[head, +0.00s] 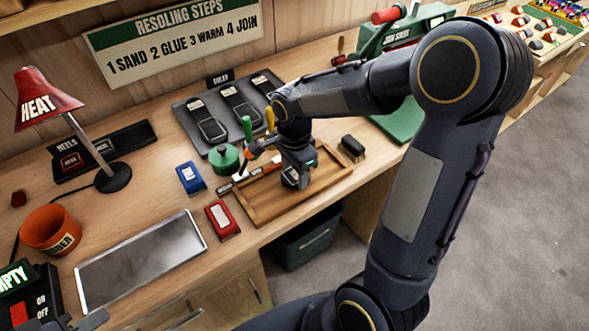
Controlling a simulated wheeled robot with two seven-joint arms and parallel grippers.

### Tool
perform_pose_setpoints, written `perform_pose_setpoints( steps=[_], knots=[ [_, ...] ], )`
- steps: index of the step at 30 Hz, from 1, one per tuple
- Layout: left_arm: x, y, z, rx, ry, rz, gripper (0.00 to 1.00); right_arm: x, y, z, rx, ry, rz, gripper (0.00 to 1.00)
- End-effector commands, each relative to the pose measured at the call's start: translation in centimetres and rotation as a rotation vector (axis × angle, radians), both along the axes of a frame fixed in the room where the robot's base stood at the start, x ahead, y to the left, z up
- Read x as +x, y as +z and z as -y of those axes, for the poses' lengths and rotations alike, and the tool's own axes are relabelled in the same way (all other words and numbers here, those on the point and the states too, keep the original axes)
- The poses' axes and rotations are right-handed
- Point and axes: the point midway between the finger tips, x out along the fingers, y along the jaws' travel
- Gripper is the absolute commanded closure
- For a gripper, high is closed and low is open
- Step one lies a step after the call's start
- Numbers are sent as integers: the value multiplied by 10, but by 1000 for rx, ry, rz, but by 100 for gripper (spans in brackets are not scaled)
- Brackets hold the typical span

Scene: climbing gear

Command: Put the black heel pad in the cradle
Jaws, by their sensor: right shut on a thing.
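My right gripper (296,180) points down over the wooden tray (256,215) in the middle of the bench. It is shut on a small dark thing, which I take to be the black heel pad; the gripper hides most of it, and its exact outline is not clear. I cannot tell whether it touches what lies below. No cradle can be made out clearly; the area under the gripper is covered. The black heels rack (128,140) at the back left holds a red-edged pad (70,163) and a grey one (103,148); its right part looks bare. My left gripper is not in view.
A blue box (191,178), a red box (222,221) and a green pot (224,158) stand left of the tray. The heat lamp (46,101), orange pot (50,230) and metal plate (140,262) are further left.

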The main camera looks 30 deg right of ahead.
Motion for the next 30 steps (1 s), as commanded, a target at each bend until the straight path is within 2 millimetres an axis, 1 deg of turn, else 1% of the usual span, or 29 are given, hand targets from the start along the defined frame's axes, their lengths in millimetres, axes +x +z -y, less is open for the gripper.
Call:
perform_pose_setpoints(
  steps=[3,4,5,6,13,16,17,20,27,30],
  knots=[
    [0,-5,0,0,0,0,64,0,-5,0,0,0,0,71],
    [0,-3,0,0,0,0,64,0,-3,0,0,0,0,44],
    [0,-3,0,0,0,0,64,0,-3,0,0,0,0,40],
    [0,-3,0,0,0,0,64,0,-3,0,0,0,0,39],
    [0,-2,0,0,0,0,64,0,-2,0,0,0,0,39],
    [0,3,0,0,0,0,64,0,4,0,0,0,1,39],
    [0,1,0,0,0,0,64,1,6,0,0,0,3,39],
    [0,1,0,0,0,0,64,1,21,-1,0,1,5,39],
    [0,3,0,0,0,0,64,1,74,-1,0,0,6,39],
    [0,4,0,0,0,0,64,0,93,-1,1,1,5,39]
  ],
)
